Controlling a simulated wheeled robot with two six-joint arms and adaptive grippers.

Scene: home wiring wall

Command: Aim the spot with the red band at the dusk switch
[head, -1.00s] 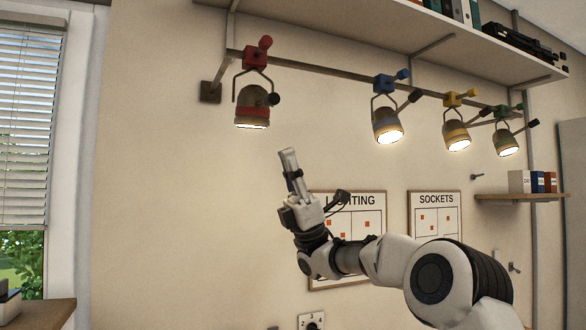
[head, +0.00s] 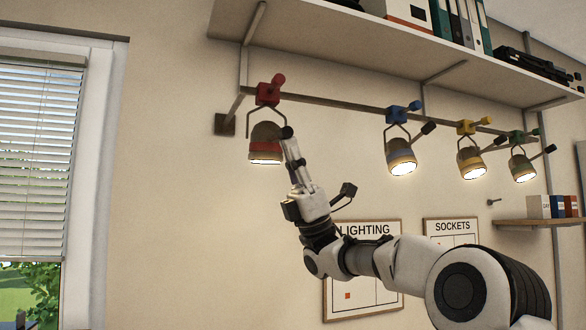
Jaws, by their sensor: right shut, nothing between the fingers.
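The spot with the red band (head: 265,145) hangs at the left end of the rail from a red clamp (head: 268,94). Its lit face points mostly downward. A dark knob (head: 287,132) sits at its right side. My right gripper (head: 290,146) is shut and empty, pointing up, with its fingertips just under the knob and beside the lamp's right edge. I cannot tell whether they touch. My left gripper is out of view. I cannot make out a dusk switch in this view.
Blue-, yellow- and green-banded spots (head: 400,157) hang further right on the same rail (head: 340,103). A shelf (head: 400,45) with binders runs above. Lighting (head: 362,280) and sockets boards are on the wall behind my arm. A window (head: 40,160) is at left; the wall between is clear.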

